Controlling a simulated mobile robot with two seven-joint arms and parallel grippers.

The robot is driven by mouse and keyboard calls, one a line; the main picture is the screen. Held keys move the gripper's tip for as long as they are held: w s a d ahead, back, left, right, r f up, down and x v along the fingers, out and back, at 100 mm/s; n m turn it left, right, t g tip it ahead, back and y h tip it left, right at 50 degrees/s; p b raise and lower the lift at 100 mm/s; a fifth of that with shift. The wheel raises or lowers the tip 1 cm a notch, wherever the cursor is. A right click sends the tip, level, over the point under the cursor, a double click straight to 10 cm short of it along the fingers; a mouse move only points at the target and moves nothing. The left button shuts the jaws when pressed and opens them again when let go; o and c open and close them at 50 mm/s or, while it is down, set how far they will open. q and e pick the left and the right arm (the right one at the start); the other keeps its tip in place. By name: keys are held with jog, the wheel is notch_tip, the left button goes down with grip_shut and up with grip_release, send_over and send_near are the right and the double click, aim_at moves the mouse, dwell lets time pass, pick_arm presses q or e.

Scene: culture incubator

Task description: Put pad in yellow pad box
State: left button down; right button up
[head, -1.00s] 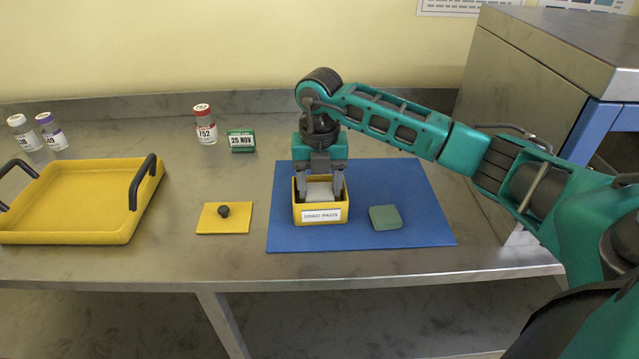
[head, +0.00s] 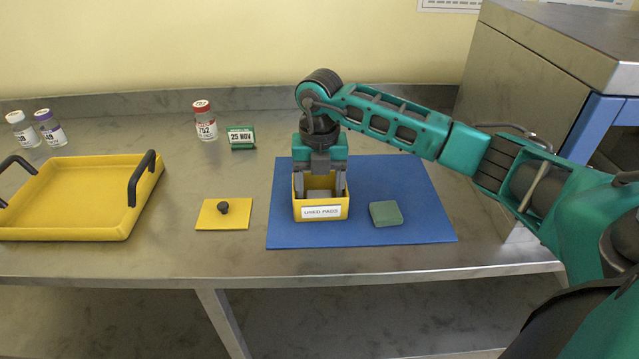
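The yellow pad box (head: 335,212), labelled "USED PADS", stands open on the blue mat (head: 415,185). A grey pad (head: 318,194) lies low inside it, partly hidden by the front wall. My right gripper (head: 319,190) points straight down into the box. Its fingers are spread near the left and right walls, with a gap above the pad, and it looks open. A green-grey pad (head: 386,213) lies flat on the mat to the right of the box. My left gripper is out of view.
A yellow lid with a dark knob (head: 235,219) lies left of the mat. A yellow tray with dark handles (head: 75,200) is at the far left. Vials (head: 205,122) and a green date block (head: 241,138) stand behind. A steel cabinet (head: 540,70) is at right.

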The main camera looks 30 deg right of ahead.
jog(key=shift+r, duration=0.1)
jog(key=shift+r, duration=0.3)
notch_tip(320, 180, up, 12)
jog(key=shift+r+p, duration=0.25)
jog(key=shift+p, duration=0.15)
jog(key=shift+f, duration=0.1)
